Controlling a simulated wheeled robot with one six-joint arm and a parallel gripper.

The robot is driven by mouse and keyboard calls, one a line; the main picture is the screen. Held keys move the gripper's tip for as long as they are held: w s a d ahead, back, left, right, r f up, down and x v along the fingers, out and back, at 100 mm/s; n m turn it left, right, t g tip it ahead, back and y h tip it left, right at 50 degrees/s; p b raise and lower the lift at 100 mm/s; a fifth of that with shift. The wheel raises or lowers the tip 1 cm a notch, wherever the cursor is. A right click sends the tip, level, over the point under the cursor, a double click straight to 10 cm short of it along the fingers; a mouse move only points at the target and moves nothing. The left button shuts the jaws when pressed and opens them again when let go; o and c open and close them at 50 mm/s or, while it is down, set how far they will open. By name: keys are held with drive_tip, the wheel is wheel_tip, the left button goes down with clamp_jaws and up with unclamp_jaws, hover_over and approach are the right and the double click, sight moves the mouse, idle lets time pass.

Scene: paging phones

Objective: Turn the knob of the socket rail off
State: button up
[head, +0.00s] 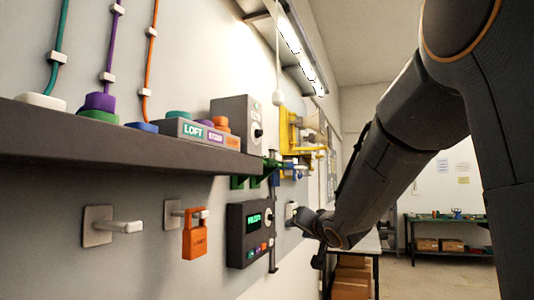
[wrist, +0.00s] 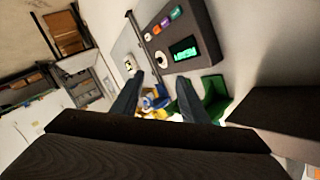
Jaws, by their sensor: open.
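A pale grey plate with a small white fitting (wrist: 129,66) is on the wall in the wrist view, beside the dark display panel. In the head view a white wall fitting (head: 291,213), partly hidden by my arm's end, looks like the same thing. I cannot tell for sure that it is the socket rail, nor read its knob's position. My gripper (wrist: 160,80) is open and empty, its two dark fingers spread apart in the wrist view. In the head view my wrist end (head: 308,222) is close to the white fitting; the fingers are not clear there.
The dark panel (head: 250,236) has a green display, coloured buttons and a round knob; it also shows in the wrist view (wrist: 203,35). A dark shelf (head: 120,146) juts out above. An orange padlock (head: 194,241) hangs left. Green holders (wrist: 214,96) lie near the fingers.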

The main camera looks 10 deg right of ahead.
wheel_tip(320, 180, up, 15)
drive_tip(key=a+t+y, duration=0.1)
drive_tip(key=t+y, duration=0.2)
drive_tip(key=y, duration=0.1)
drive_tip(key=n+g+y, duration=0.2)
drive_tip(key=n+y, duration=0.2)
drive_tip(key=y, duration=0.4)
approach(260, 134)
drive_tip(key=w, duration=0.1)
drive_tip(key=p+x, duration=0.1)
drive_tip(key=x, duration=0.6)
drive_tip(key=shift+w+d+r, duration=0.2)
drive_tip(key=shift+r, duration=0.05)
clamp_jaws()
